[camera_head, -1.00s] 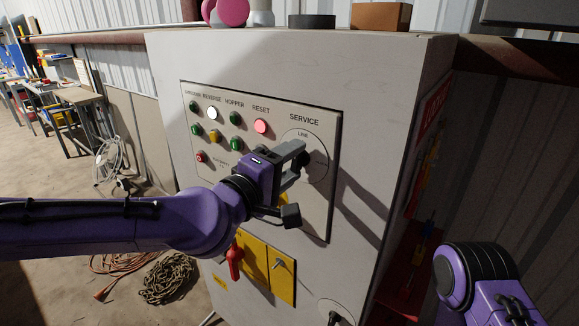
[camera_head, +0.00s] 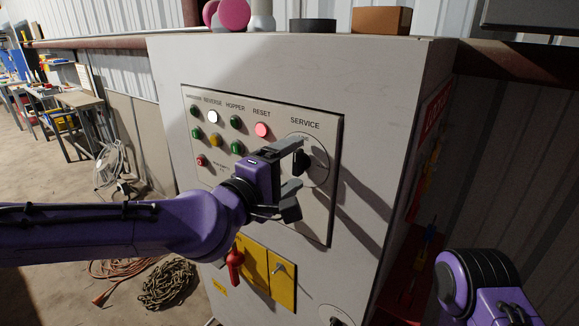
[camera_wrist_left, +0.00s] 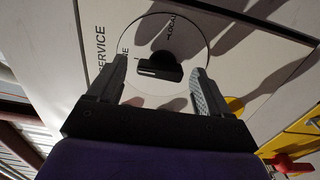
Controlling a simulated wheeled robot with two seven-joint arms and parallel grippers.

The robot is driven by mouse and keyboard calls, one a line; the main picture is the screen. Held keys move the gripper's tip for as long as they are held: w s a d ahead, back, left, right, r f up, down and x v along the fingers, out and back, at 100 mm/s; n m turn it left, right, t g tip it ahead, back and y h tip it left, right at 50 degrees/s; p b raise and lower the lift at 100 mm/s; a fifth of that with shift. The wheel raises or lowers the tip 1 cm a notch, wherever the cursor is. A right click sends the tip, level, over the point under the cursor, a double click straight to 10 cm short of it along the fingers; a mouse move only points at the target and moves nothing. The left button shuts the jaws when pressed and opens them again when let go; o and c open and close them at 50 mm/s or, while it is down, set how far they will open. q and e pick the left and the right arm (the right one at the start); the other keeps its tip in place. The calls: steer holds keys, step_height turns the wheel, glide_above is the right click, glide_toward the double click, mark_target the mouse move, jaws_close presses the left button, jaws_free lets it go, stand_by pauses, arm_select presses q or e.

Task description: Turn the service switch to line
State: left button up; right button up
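The service switch is a black knob (camera_head: 302,162) on a round pale dial (camera_head: 318,154) at the panel's upper right. My left gripper (camera_head: 296,170) is open in front of it, one finger above the knob and the other below left. In the left wrist view, the knob (camera_wrist_left: 160,67) lies between the spread fingers of the left gripper (camera_wrist_left: 158,78), with visible gaps on both sides. Its bar runs roughly across that picture, with a white mark. The LINE label is partly hidden by a finger; LOCAL shows at the top. My right gripper is out of view.
The panel (camera_head: 325,215) also holds several coloured buttons and lamps, including a lit pink reset button (camera_head: 262,130). Below are a yellow plate (camera_head: 255,265) and a red handle (camera_head: 235,262). A chain (camera_head: 168,283) lies on the floor at left.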

arm_select(q)
steer(key=b+v, duration=0.1)
steer(key=v, duration=0.9)
steer(key=shift+s+a, duration=0.15)
steer(key=shift+s, duration=0.05)
